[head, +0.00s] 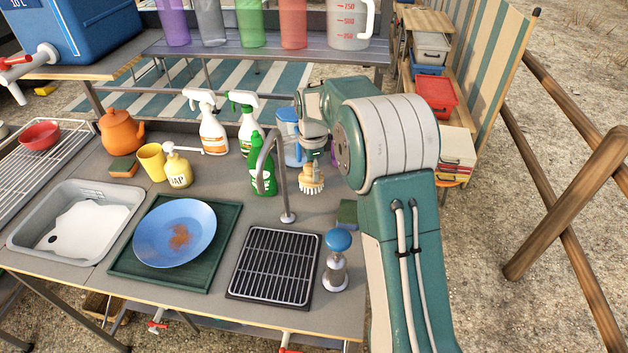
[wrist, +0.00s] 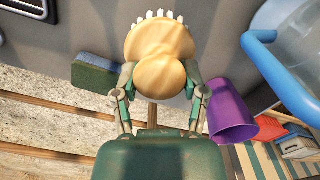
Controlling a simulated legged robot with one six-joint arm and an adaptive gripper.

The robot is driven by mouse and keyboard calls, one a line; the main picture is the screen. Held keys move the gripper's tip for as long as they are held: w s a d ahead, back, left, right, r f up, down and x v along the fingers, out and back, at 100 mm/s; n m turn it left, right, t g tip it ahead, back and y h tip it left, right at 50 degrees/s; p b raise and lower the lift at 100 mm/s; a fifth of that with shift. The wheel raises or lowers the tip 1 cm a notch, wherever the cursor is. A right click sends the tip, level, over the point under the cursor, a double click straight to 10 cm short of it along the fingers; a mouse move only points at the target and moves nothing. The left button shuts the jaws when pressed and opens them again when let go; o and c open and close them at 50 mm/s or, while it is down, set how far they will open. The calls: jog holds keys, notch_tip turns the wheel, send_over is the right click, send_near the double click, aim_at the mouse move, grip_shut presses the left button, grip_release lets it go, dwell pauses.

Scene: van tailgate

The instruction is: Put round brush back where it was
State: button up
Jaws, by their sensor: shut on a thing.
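The round brush (head: 311,178) has a pale wooden knob and head with light bristles pointing down. My gripper (wrist: 160,88) is shut on its knob. In the wrist view the brush (wrist: 160,45) fills the space between the two fingers, bristles showing at its far edge. In the head view it hangs just right of the grey tap (head: 283,190), and appears to be above the counter; the exact gap cannot be told.
A green sponge (head: 347,213) lies right of the tap, near a blue-topped dispenser (head: 338,262) and the black drain grid (head: 274,266). A clear blue jug (head: 288,128) and green bottle (head: 262,170) stand behind. A purple cup (wrist: 232,108) is close right of my gripper.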

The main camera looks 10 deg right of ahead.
aim_at(309, 179)
jog(key=a+f, duration=0.1)
jog(key=f, duration=0.1)
jog(key=a+f, duration=0.1)
jog(key=f, duration=0.1)
jog(key=shift+a, duration=0.1)
jog(key=shift+d, duration=1.1)
jog(key=o, duration=1)
jog(key=shift+d, duration=0.1)
jog(key=shift+a, duration=0.85)
jog(key=shift+d+r, duration=0.15)
jog(key=shift+r, duration=0.15)
notch_tip(309, 179, up, 12)
jog(key=shift+f, duration=0.2)
jog(key=shift+d, duration=0.25)
jog(key=shift+a, duration=0.15)
